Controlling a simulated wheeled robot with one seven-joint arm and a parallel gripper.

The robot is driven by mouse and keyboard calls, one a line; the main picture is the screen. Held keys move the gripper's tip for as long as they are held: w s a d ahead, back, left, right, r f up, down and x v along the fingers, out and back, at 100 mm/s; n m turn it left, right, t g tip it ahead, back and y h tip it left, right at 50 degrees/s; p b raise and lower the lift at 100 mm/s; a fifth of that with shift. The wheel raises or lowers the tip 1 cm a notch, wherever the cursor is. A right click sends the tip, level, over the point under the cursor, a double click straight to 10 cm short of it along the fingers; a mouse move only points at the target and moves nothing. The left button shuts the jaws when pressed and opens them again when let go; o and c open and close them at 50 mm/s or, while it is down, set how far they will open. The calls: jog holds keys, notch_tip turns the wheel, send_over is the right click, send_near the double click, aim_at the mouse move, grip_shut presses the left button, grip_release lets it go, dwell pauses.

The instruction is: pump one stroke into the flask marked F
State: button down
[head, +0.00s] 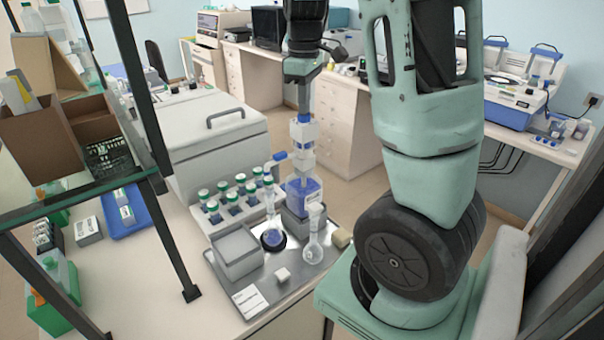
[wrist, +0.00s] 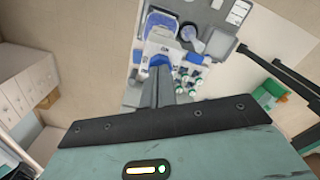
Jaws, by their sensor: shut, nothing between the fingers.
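A bottle-top dispenser stands on the steel tray; its bottle (head: 304,196) holds blue liquid and its white pump body (head: 304,135) has a blue top. A blue spout (head: 279,157) points left from it. One flask (head: 272,233) with dark blue at its base stands beneath the spout. A second, clear flask (head: 314,247) stands to its right. I cannot read an F on either. My gripper (head: 303,105) points down just above the pump's blue top, shut and empty; contact cannot be told. In the wrist view, my gripper (wrist: 160,75) partly covers the pump.
A rack of green-capped bottles (head: 232,203) stands close behind and left. A dark-framed glass shelf (head: 75,190) rises at the left.

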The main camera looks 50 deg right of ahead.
jog(key=shift+r+p, duration=1.65)
jog(key=shift+r, duration=0.4)
jog(key=shift+r, duration=0.1)
notch_tip(320, 180, up, 5)
jog(key=p, duration=0.4)
